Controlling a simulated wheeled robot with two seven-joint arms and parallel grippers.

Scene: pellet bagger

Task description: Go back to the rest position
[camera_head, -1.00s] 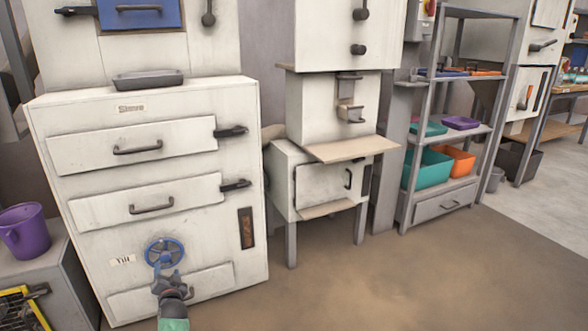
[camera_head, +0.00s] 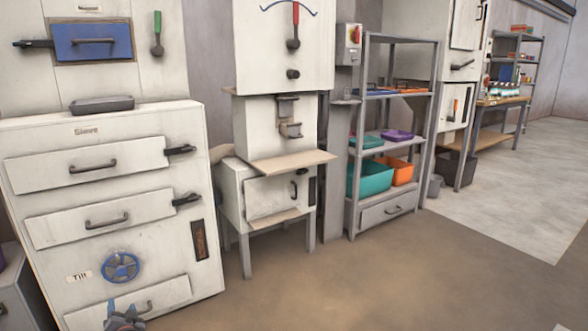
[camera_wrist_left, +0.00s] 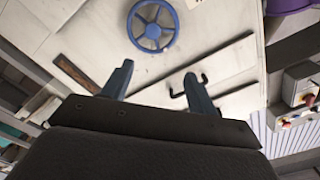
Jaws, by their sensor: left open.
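My left gripper (camera_head: 124,318) shows at the bottom edge of the head view, in front of the lower part of the white sieve cabinet (camera_head: 150,225). In the left wrist view its two fingers (camera_wrist_left: 158,88) are apart with nothing between them. The blue tilt handwheel (camera_head: 120,267) is on the cabinet front, above the gripper in the head view. It also shows in the left wrist view (camera_wrist_left: 153,42), beyond the fingertips and apart from them. My right gripper is not clearly in view.
A white machine on legs (camera_head: 262,195) stands right of the cabinet. A grey shelf (camera_head: 392,165) holds a teal bin (camera_head: 371,180) and an orange bin (camera_head: 398,172). The brown floor (camera_head: 330,285) in front is clear. A purple bucket (camera_wrist_left: 285,5) shows in the left wrist view.

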